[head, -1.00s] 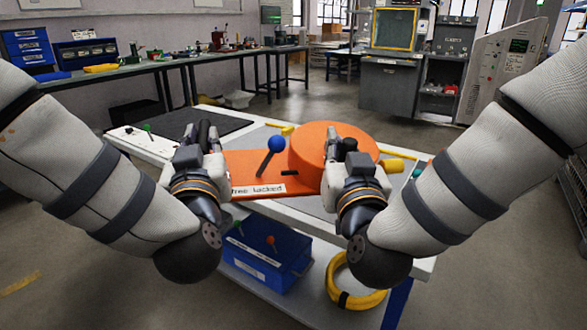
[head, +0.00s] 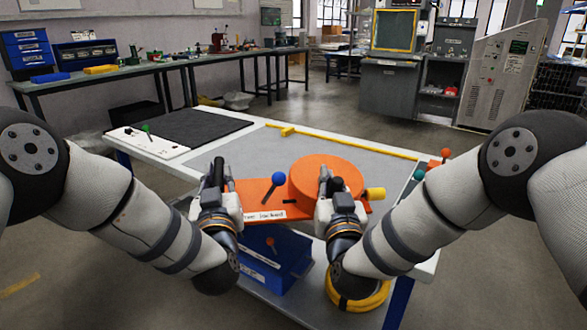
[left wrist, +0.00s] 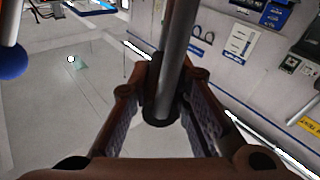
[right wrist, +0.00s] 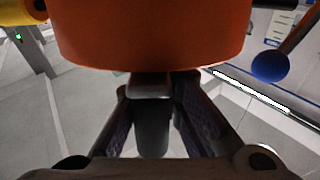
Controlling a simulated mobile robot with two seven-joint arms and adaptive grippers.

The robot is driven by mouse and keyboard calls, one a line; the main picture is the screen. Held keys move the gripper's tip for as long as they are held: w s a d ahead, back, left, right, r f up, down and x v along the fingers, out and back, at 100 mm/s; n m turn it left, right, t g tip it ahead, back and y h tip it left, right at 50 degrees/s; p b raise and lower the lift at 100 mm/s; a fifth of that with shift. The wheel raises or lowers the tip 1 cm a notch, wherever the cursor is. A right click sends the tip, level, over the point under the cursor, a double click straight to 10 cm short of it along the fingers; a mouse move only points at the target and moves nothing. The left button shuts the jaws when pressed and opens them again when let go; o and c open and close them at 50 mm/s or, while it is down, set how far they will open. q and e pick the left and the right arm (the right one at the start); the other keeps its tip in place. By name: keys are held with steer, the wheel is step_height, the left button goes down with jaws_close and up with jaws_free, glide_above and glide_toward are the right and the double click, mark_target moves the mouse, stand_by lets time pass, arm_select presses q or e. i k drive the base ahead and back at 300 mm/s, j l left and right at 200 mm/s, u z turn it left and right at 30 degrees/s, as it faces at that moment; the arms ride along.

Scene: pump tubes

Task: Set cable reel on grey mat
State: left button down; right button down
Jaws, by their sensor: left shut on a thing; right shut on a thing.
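The cable reel (head: 325,178) is orange, with a round drum at its right and a flat plate at its left carrying a white label and a lever with a blue ball (head: 278,178). My left gripper (head: 219,180) is shut on a dark handle at its left end, seen as a bar in the left wrist view (left wrist: 170,60). My right gripper (head: 328,182) is shut on a dark handle in front of the drum. The grey mat (head: 235,150) lies on the table behind the reel, its near part hidden. I cannot tell whether the reel touches it.
A yellow strip (head: 340,141) runs along the mat's back edge. A black mat (head: 190,125) and a white panel (head: 148,142) lie at left. Red and green ball knobs stand at right. A blue crate (head: 275,262) and yellow coil (head: 355,300) are on the shelf below.

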mark_target(286, 171)
steer(key=i, duration=1)
